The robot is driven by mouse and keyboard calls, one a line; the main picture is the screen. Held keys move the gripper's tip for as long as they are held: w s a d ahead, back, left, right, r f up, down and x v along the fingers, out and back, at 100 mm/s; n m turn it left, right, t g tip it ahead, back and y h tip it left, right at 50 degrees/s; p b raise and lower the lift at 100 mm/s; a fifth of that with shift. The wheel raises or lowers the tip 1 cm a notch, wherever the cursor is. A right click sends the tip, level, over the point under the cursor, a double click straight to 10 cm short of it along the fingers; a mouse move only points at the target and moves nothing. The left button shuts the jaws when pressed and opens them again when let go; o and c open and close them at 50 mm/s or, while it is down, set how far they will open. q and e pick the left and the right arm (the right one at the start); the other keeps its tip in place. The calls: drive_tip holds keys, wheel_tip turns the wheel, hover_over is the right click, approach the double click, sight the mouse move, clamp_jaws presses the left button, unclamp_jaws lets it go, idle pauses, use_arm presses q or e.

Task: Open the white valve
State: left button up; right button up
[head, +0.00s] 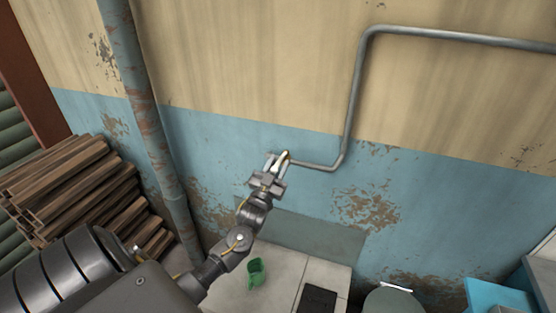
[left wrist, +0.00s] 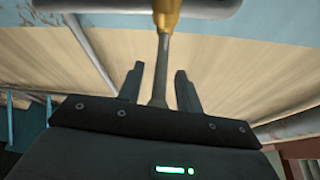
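The valve sits at the lower left end of a grey pipe on the wall. Its yellow body (left wrist: 168,12) shows at the top of the left wrist view. A pale, greyish lever (left wrist: 161,72) runs from it down between the fingers of my left gripper (left wrist: 159,85). Both fingers are apart, with a gap visible on each side of the lever. In the head view my left gripper (head: 276,162) is at the valve, and its fingers partly hide the whitish lever (head: 283,156). My right gripper is in neither view.
The grey pipe (head: 352,95) runs up and right along the blue and cream wall. A rusty vertical pipe (head: 155,125) stands to the left, beside stacked planks (head: 70,185). Below are a green jug (head: 256,273), a dark slab (head: 318,299) and a blue cabinet (head: 497,295).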

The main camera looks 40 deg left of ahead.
use_arm(q)
drive_tip(key=shift+w+a+r, duration=0.1)
drive_tip(key=shift+w+r, duration=0.05)
drive_tip(key=shift+w, duration=0.2)
drive_tip(key=shift+c, duration=0.4)
clamp_jaws()
